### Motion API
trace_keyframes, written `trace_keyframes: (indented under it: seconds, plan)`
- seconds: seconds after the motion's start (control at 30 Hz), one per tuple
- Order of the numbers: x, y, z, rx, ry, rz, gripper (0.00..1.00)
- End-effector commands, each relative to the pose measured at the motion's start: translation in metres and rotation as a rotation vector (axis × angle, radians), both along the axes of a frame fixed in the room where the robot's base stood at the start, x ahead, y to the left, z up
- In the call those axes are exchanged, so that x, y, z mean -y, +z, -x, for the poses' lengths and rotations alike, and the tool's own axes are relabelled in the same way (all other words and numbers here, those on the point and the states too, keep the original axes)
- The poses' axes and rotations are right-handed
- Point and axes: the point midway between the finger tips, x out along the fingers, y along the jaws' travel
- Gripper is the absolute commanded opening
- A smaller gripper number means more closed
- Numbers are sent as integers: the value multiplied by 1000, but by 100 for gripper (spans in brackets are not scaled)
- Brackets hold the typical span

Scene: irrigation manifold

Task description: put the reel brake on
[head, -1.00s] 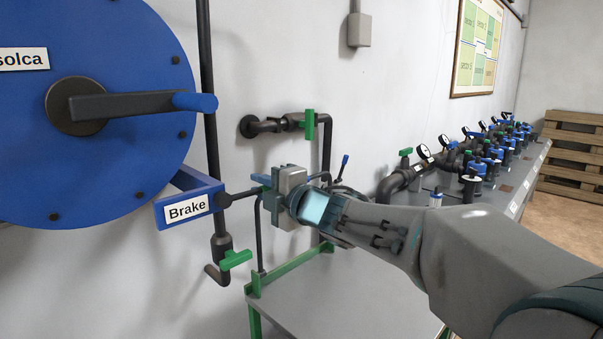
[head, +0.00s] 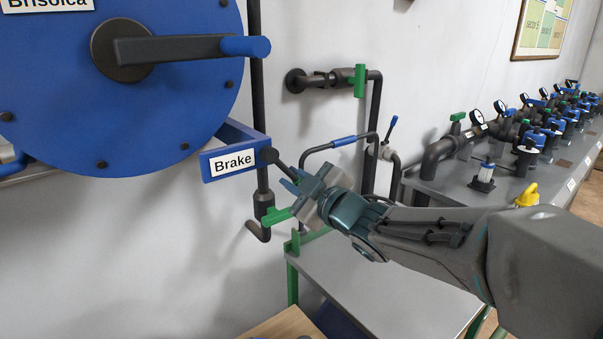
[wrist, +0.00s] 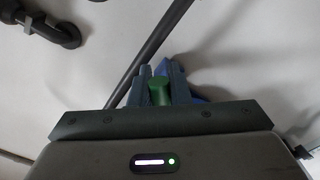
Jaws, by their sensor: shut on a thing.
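The brake lever is a dark rod (head: 283,167) on a round pivot at the end of the blue bracket labelled Brake (head: 228,162). It slopes down to the right. My gripper (head: 293,183) is shut on the lever's outer end. In the wrist view a green grip (wrist: 159,92) sits between my two fingers (wrist: 160,82). The gripper hides most of that end in the head view. The big blue reel (head: 120,90), with a crank handle (head: 190,48), is at the upper left, partly out of frame.
A green-handled valve (head: 277,215) on a vertical pipe is close left of my gripper. Another green valve handle (head: 360,80) is above. A grey bench (head: 390,285) lies below my arm. The manifold with gauges and valves (head: 520,140) runs along the right.

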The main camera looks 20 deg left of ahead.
Motion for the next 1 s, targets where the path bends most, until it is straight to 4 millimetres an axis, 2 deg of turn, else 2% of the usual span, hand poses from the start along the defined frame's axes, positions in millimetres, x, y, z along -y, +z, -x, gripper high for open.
trace_keyframes:
  seconds: [0.7, 0.73, 0.8, 1.0]
  plan:
    - [-7, -10, 9, -76, 9, -37, 0]
    - [-7, -10, 9, -76, 9, -37, 20]
    - [-7, -10, 9, -75, 9, -37, 38]
    - [-4, -8, 6, -71, 2, -40, 38]
